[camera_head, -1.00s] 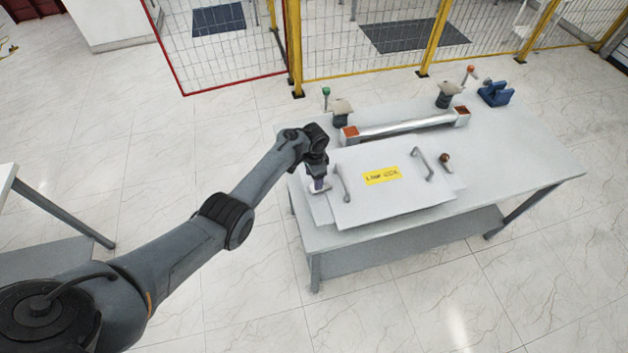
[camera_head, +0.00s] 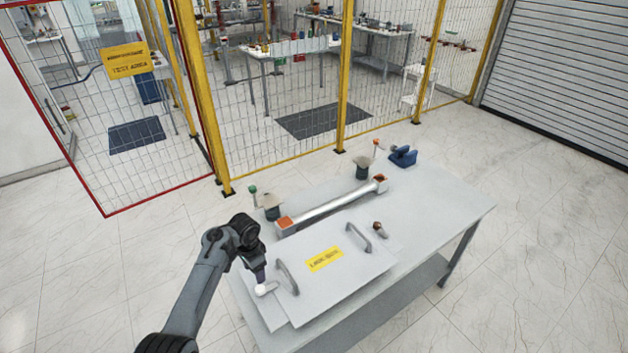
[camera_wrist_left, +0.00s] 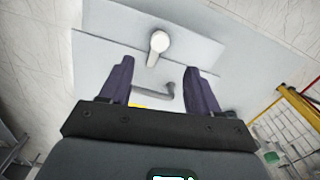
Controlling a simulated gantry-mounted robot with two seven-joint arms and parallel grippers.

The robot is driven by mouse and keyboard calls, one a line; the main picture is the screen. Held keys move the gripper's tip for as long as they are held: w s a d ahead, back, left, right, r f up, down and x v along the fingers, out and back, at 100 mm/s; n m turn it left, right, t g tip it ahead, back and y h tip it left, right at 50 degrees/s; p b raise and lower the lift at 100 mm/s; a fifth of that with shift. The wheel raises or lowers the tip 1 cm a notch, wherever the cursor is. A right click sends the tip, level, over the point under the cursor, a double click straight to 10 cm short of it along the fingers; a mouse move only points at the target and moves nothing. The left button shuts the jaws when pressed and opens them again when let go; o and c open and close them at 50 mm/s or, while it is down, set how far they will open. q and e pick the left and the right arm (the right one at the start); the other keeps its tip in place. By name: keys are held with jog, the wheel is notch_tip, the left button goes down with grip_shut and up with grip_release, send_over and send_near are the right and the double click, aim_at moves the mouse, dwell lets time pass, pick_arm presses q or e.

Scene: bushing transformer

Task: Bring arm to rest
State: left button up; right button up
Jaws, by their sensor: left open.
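My left gripper (camera_head: 262,275) points down over the left end of the table (camera_head: 440,215). In the left wrist view its two fingers (camera_wrist_left: 158,85) are apart with nothing between them. A white knob-like part (camera_wrist_left: 159,41) lies ahead of the fingertips on a light plate. In the head view this white part (camera_head: 267,288) is just below my left gripper; I cannot tell whether they touch. The white lid (camera_head: 335,280) with a yellow label and two grey handles (camera_head: 287,277) lies flat to the right of it. My right gripper is not in view.
A white bar with orange ends (camera_head: 330,205) lies behind the lid. Green-topped (camera_head: 253,190) and orange-topped (camera_head: 376,143) posts and a blue fixture (camera_head: 403,156) stand along the back. A brown-capped knob (camera_head: 379,228) is right of the lid. The table's right part is clear.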

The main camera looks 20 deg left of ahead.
pick_arm(q)
jog(key=s+d+f+g+p, duration=0.1)
jog(key=s+f+g+p, duration=0.15)
jog(key=s+f, duration=1.1)
jog(key=s+d+f+y+p, duration=0.1)
jog(key=s+d, duration=0.1)
jog(key=s, duration=0.7)
jog(key=s+d+f+y, duration=0.1)
jog(key=s+d+f, duration=0.1)
jog(key=s, duration=0.7)
jog(key=s+d+r+t+h+p, duration=0.1)
jog(key=s+d+r, duration=0.25)
jog(key=r, duration=0.25)
jog(key=s+d+r+t+p, duration=0.1)
jog(key=s+d+r, duration=0.2)
jog(key=d+r, duration=0.25)
jog(key=w+d+r+n+t, duration=0.1)
jog(key=w+r+t, duration=0.1)
jog(key=r, duration=0.6)
jog(key=w+d+r+n+t+h, duration=0.1)
jog(key=w+r+n+t, duration=0.1)
jog(key=r, duration=0.5)
jog(key=shift+w+d+r, duration=0.25)
jog(key=shift+d+r, duration=0.1)
jog(key=shift+d, duration=0.05)
jog(key=shift+f, duration=0.1)
